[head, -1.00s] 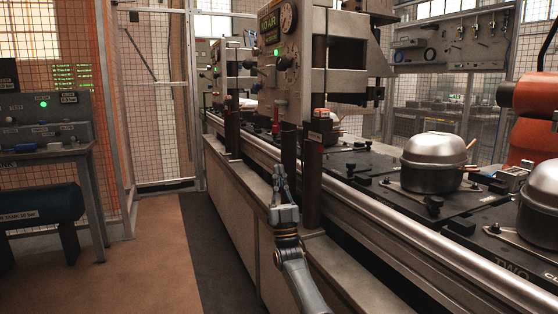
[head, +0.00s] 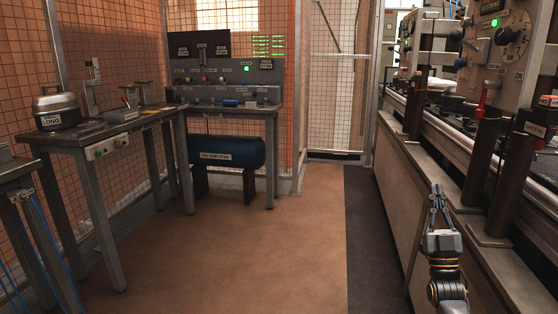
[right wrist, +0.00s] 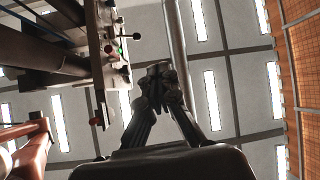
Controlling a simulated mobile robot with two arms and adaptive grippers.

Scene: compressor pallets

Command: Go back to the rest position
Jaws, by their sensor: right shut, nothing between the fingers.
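My right gripper (head: 437,196) is at the lower right of the head view, in front of the conveyor's side panel (head: 408,180). Its fingers are closed together and point upward, with nothing held. In the right wrist view the closed fingers (right wrist: 158,78) point up toward the ceiling, with the station's control panel (right wrist: 112,45) at the upper left. My left gripper is not in the head view.
The conveyor (head: 410,140) with its dark posts (head: 480,160) runs along the right. A bench with a compressor (head: 56,108) stands at the left, and a console table (head: 228,105) with a blue tank (head: 227,152) stands behind. The brown floor (head: 250,240) between is clear.

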